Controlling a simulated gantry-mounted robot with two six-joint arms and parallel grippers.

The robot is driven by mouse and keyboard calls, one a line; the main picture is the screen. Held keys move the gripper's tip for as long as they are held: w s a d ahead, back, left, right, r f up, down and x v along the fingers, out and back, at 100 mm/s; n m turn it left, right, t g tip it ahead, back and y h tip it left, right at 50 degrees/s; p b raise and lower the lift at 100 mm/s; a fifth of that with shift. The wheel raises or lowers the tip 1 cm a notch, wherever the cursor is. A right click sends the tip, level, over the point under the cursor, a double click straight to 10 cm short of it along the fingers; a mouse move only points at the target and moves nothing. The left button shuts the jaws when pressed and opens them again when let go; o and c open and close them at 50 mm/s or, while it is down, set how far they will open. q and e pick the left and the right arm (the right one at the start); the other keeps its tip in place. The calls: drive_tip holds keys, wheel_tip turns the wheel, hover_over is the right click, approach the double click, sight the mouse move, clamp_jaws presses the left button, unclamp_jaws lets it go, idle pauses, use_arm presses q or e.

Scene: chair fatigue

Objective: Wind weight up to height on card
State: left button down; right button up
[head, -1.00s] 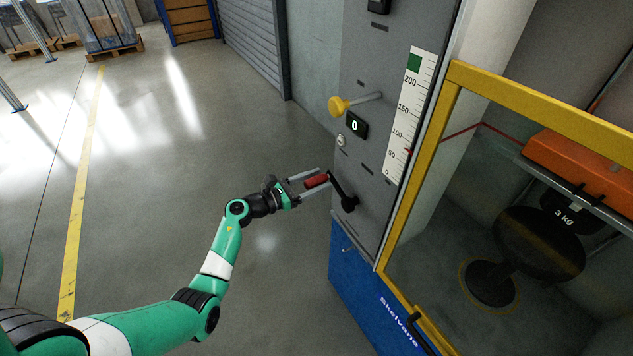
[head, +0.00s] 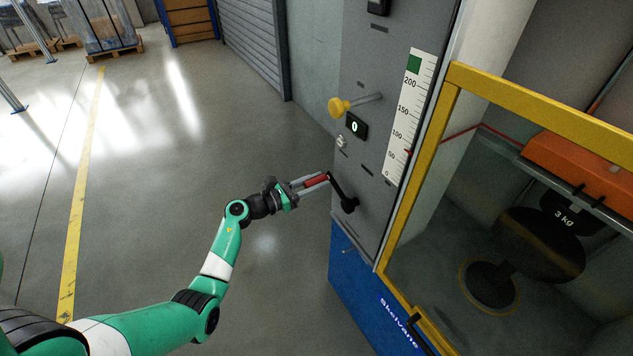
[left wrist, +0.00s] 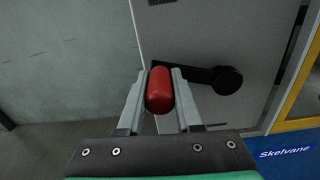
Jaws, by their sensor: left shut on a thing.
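My left gripper (head: 312,184) is shut on the red handle (head: 316,181) of a black crank (head: 343,191) on the grey machine panel. In the left wrist view the red handle (left wrist: 160,90) sits between both fingers, and the crank arm (left wrist: 200,75) runs right to its hub. The height scale card (head: 410,115) has marks from 0 to 200, a green patch near the top and a small red mark a little above 50. The weight (head: 565,217), labelled 3 kg, hangs behind the yellow-framed guard, below an orange part. My right gripper is not in view.
A yellow knob (head: 340,106) sticks out of the panel above a small display (head: 356,126) reading 0. The yellow guard frame (head: 432,150) stands right of the panel. Open floor (head: 150,200) lies to the left.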

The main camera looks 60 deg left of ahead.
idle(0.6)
use_arm(q)
drive_tip(key=r+m, duration=0.1)
drive_tip(key=r+m+p, duration=0.1)
drive_tip(key=shift+d+r+m, duration=0.3)
drive_tip(key=shift+d, duration=0.1)
drive_tip(key=shift+d+r+m+p, duration=0.15)
drive_tip(key=shift+d+m+p, duration=0.05)
drive_tip(key=shift+m+p, duration=0.15)
drive_tip(key=c, duration=0.6)
unclamp_jaws()
drive_tip(key=shift+s, duration=0.1)
